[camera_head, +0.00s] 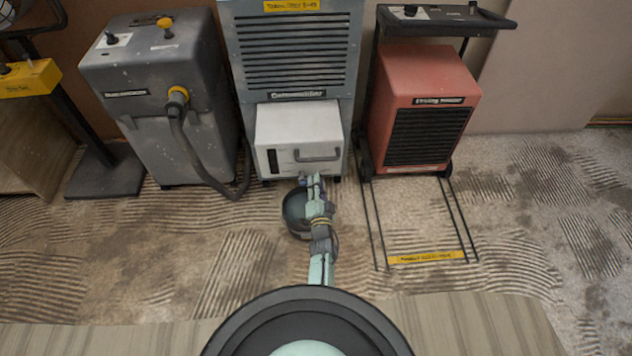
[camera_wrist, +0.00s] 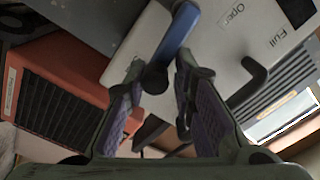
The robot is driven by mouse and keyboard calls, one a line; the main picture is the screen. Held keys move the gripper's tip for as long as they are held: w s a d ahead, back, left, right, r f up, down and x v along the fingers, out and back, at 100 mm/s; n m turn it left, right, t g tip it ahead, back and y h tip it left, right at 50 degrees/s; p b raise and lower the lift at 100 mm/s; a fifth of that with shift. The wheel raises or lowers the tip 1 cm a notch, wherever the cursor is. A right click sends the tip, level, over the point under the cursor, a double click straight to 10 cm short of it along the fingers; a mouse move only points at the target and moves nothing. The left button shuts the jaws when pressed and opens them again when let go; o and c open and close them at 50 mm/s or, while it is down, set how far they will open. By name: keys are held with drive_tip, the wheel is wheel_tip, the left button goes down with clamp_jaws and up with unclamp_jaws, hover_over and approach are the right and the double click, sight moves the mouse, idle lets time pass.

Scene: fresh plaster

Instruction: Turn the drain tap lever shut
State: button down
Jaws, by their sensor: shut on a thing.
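The drain tap lever (camera_wrist: 177,38) is a blue bar in the wrist view, on the pale tank front (camera_wrist: 222,50) marked "Open" and "Full". It slants from the upper right down to a dark rounded end between my fingers. My gripper (camera_wrist: 163,78) is shut on the lever, with purple pads on either side of it. In the head view my gripper (camera_head: 311,182) is at the lower front of the white tank (camera_head: 298,128) of the grey dehumidifier (camera_head: 292,60). The lever is mostly hidden there by my gripper.
A dark round bucket (camera_head: 294,213) stands on the floor under my arm, in front of the tank. A grey machine with a hose (camera_head: 205,165) stands at left, a red heater (camera_head: 427,90) on a black frame at right. The tank's handle (camera_head: 318,155) is just above my gripper.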

drive_tip(key=shift+s+d+f+m, duration=0.1)
drive_tip(key=shift+d+f+m, duration=0.05)
drive_tip(key=shift+f+m, duration=0.35)
drive_tip(key=shift+s+d+f+m, duration=0.1)
drive_tip(key=shift+f+m, duration=0.25)
drive_tip(key=shift+m, duration=0.25)
drive_tip(key=shift+a+f, duration=0.15)
drive_tip(key=c, duration=1.5)
unclamp_jaws()
drive_tip(key=shift+a, duration=0.15)
drive_tip(key=s, duration=0.7)
drive_tip(key=shift+s, duration=0.2)
